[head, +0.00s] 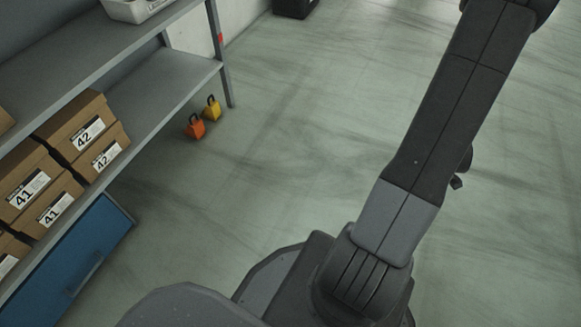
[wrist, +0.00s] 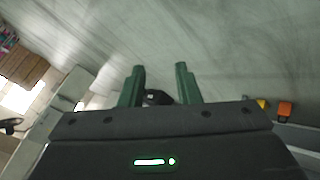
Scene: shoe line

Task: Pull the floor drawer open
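The floor drawer (head: 68,262) is blue and sits at floor level under the lowest shelf, at the lower left of the head view. A bar handle (head: 86,274) runs along its front. The drawer front looks about flush with the shelf edge, and part of it is cut off by the picture's bottom edge. In the wrist view my gripper (wrist: 160,80) shows two green fingers, held apart with nothing gripped between them. The gripper is outside the head view. The drawer cannot be made out in the wrist view, so my gripper is away from it.
A grey shelf rack (head: 165,92) holds brown shoe boxes (head: 85,125) labelled 41 and 42, and a white bin (head: 135,8) on top. An orange weight (head: 195,127) and a yellow weight (head: 212,108) stand on the floor by the rack's end. Open floor lies right of the rack.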

